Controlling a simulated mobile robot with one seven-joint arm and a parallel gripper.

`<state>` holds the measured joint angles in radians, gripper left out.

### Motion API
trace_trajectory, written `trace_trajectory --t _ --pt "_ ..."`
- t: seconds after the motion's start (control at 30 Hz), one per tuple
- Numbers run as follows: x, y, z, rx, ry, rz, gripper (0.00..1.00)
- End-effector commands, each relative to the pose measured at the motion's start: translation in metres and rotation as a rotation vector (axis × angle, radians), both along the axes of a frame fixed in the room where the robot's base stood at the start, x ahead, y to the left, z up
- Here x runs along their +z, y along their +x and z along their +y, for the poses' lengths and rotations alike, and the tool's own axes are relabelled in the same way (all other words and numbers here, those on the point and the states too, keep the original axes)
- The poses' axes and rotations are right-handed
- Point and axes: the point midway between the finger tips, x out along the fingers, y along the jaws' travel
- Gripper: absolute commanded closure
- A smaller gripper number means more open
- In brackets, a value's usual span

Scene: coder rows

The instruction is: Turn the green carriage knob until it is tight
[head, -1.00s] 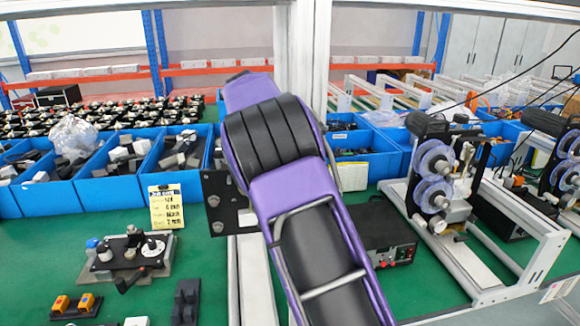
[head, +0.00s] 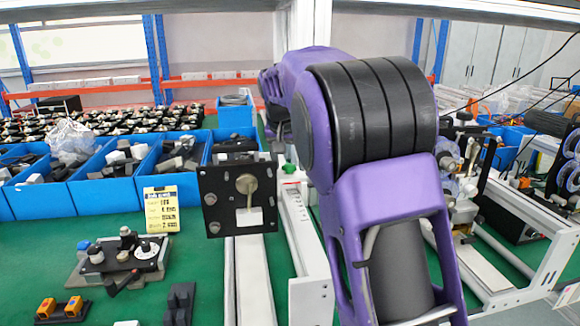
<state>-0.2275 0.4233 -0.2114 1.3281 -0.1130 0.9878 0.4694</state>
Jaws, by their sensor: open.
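A small green knob (head: 289,168) shows just left of my purple arm, at the top of a pale rail frame (head: 309,290). A black square plate (head: 218,187) with metal knobs and a small white label stands upright in front of the rail, left of the green knob. My arm is raised and covers much of the right middle of the head view. Its far end reaches back above and behind the green knob. I cannot make out the fingers of my gripper; no contact with the green knob is visible.
Blue bins (head: 105,191) with parts line the back left. Another aluminium frame (head: 525,258) with machines stands at the right. A post stands behind my arm.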

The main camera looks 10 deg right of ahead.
Motion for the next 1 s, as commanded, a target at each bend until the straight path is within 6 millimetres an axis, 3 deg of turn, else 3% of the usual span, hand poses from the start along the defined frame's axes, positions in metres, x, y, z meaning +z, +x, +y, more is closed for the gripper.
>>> trace_trajectory --t 1.0 --pt "-0.002 -0.001 -0.014 0.886 -0.003 0.011 0.33"
